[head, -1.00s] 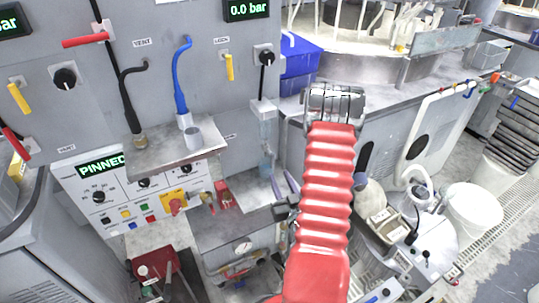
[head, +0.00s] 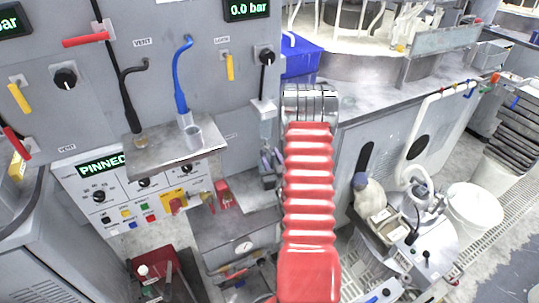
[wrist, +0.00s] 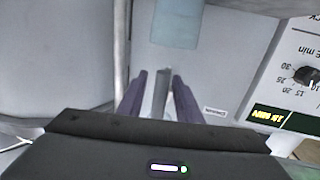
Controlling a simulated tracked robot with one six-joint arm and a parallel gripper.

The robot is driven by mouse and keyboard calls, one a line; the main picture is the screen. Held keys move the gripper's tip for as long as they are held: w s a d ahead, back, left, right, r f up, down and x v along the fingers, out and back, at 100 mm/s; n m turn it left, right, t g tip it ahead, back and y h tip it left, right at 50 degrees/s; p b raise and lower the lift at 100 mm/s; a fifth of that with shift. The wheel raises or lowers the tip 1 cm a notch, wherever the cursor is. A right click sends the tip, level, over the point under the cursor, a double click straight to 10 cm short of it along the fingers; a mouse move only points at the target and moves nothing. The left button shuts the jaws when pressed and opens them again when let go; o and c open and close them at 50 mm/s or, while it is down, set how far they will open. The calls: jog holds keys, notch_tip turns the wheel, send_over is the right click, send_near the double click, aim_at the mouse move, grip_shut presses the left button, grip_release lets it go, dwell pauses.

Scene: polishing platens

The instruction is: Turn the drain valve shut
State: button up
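My gripper (wrist: 159,76) shows two purple fingers in the wrist view. They are open, one on each side of a narrow grey upright bar (wrist: 161,92), with a small gap visible on both sides. The bar may be the drain valve's handle; I cannot tell for sure. A small white label (wrist: 212,111) beside it is too blurred to read. The bar cannot be made out there.
A blue bin (head: 302,57) stands behind my arm. A white bucket (head: 473,210) stands at the right.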

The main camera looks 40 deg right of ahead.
jog(key=shift+w+d, duration=0.25)
jog(key=shift+w, duration=0.15)
grip_shut()
